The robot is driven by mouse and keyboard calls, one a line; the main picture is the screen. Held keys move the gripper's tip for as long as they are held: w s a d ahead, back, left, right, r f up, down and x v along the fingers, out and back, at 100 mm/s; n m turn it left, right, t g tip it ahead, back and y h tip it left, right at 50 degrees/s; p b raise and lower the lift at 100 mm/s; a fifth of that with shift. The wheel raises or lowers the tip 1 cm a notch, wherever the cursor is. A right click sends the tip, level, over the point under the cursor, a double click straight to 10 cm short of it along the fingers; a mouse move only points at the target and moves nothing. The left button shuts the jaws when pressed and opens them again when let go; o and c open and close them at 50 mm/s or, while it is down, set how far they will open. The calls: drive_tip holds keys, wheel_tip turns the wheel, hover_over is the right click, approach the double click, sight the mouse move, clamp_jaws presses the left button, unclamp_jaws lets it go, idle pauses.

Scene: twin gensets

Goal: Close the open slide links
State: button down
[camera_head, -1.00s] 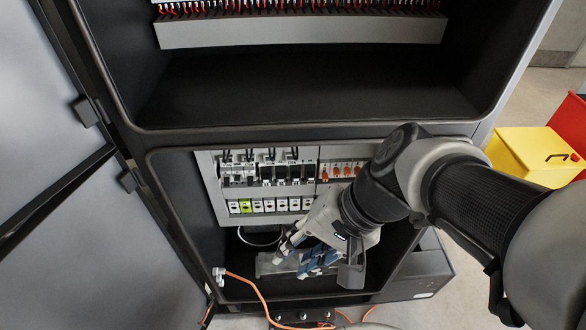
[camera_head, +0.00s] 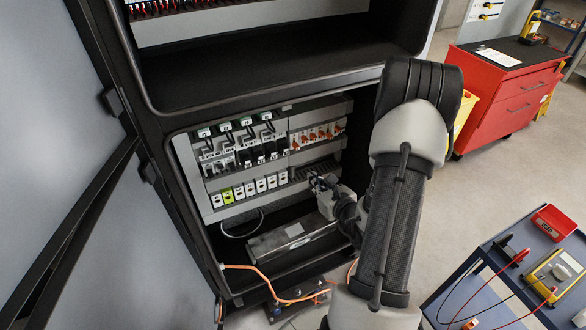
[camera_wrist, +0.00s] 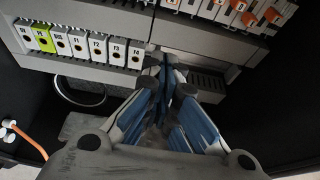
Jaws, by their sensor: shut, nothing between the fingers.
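A row of slide links with orange sliders (camera_head: 318,134) sits at the upper right of the terminal panel in the lower cabinet bay. Their orange sliders also show at the top right of the wrist view (camera_wrist: 272,14). Some sliders seem to sit at different heights, but I cannot tell which links are open. My gripper (camera_head: 318,181) is shut and empty, inside the bay below the slide links and right of the white fuse terminals. In the wrist view its blue-padded fingers (camera_wrist: 172,80) meet in front of the slotted duct, apart from the links.
White fuse terminals (camera_head: 249,187) with one green terminal (camera_head: 227,195) line the lower rail. Black breakers (camera_head: 257,154) stand above them. A grey metal box (camera_head: 290,238) lies on the bay floor. An orange cable (camera_head: 262,280) runs along the front edge. A blue cart (camera_head: 500,270) stands at right.

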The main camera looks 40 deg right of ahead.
sight(296, 146)
drive_tip(key=b+x, duration=0.2)
drive_tip(key=x, duration=0.8)
drive_tip(key=shift+f, duration=0.1)
wheel_tip(296, 146, up, 4)
drive_tip(key=shift+s+f, duration=0.1)
drive_tip(key=shift+r, duration=0.25)
drive_tip(key=shift+r, duration=0.1)
drive_tip(key=shift+r+p, duration=0.55)
drive_tip(key=shift+r, duration=0.65)
